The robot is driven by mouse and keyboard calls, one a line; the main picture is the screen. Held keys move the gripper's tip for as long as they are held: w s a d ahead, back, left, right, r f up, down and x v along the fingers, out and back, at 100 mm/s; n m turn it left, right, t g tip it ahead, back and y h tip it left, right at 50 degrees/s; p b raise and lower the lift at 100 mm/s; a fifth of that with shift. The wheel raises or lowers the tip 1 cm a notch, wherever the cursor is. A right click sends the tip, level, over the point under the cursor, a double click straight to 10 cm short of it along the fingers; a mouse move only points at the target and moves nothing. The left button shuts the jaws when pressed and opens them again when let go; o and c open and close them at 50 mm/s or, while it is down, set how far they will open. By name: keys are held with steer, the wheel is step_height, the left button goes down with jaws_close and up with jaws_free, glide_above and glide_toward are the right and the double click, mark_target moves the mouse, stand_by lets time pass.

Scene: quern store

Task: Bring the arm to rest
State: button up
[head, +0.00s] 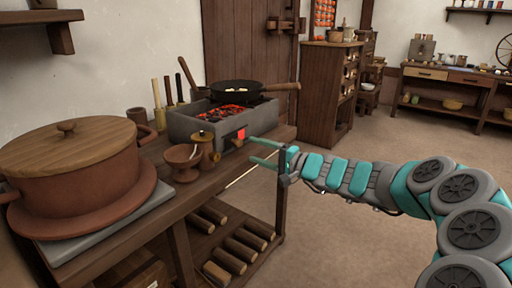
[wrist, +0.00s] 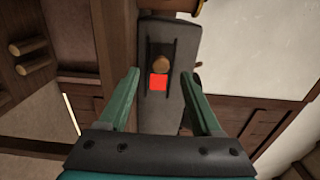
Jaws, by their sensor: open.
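My arm reaches in from the right in the head view, its teal and grey links stretched out towards the brazier. My gripper (head: 262,151) is open and its two green fingers point at the front of the grey brazier (head: 190,125). In the wrist view, my gripper (wrist: 165,95) shows its fingers spread apart, with nothing between them but the view of the brazier front (wrist: 180,110) beyond. A round brown knob (wrist: 161,64) and a red square (wrist: 158,82) sit on that front. Whether the fingers touch anything is not clear.
A dark pan (head: 238,93) rests over glowing coals on the brazier. Logs (head: 232,250) lie below. Floor (head: 330,240) right of the bench is open.

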steer(key=s+a+r+n+g+p, duration=0.1)
steer(key=s+a+n+g, duration=0.3)
steer(key=s, duration=0.5)
steer(key=s+a+r+n+g+p, duration=0.1)
steer(key=s+a+n+g, duration=0.25)
steer(key=s+a, duration=0.45)
steer(key=s+d+f+n+g+h, duration=0.1)
steer(key=s+d+f+g+h, duration=0.15)
steer(key=s, duration=0.85)
steer(key=s+d+f+g+h+p, duration=0.1)
steer(key=s+d+f+h, duration=0.2)
steer(key=s+d, duration=0.4)
steer(key=s+d+f+g+h+p, duration=0.1)
steer(key=s+d+f+h, duration=0.2)
steer(key=s+d, duration=0.4)
steer(key=s+d+f+m+h+p, duration=0.1)
steer(key=s+d+f+h, duration=0.2)
steer(key=s+d+h, duration=0.2)
steer(key=s+d, duration=0.2)
steer(key=shift+s+g+h, duration=0.3)
steer(key=shift+g+h, duration=0.05)
steer(key=shift+g, duration=0.05)
